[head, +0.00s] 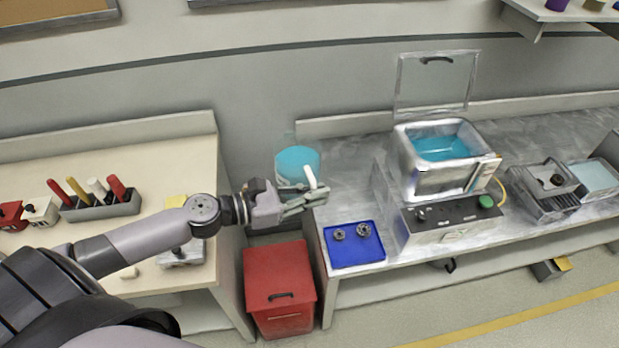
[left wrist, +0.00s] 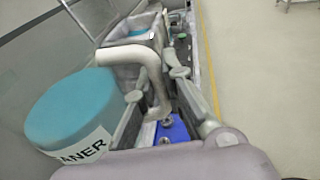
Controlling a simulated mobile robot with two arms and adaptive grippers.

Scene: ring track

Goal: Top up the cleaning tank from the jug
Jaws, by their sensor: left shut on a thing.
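The jug (head: 297,160) has a clear body with blue-green liquid and a pale handle. My left gripper (head: 312,194) is shut on its handle, at the left end of the grey bench. In the left wrist view the jug (left wrist: 72,108) shows a label ending in "ANER", and its handle runs between the fingers of my left gripper (left wrist: 160,95). The cleaning tank (head: 443,165) is a metal box to the right with its lid (head: 436,84) raised. Blue liquid shows inside the tank. Whether the jug touches the bench is unclear. My right gripper is out of view.
A blue tray (head: 353,258) with small metal parts lies at the bench's front, between jug and tank. A red bin (head: 279,290) stands below the gap between benches. Metal baskets (head: 545,190) sit right of the tank.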

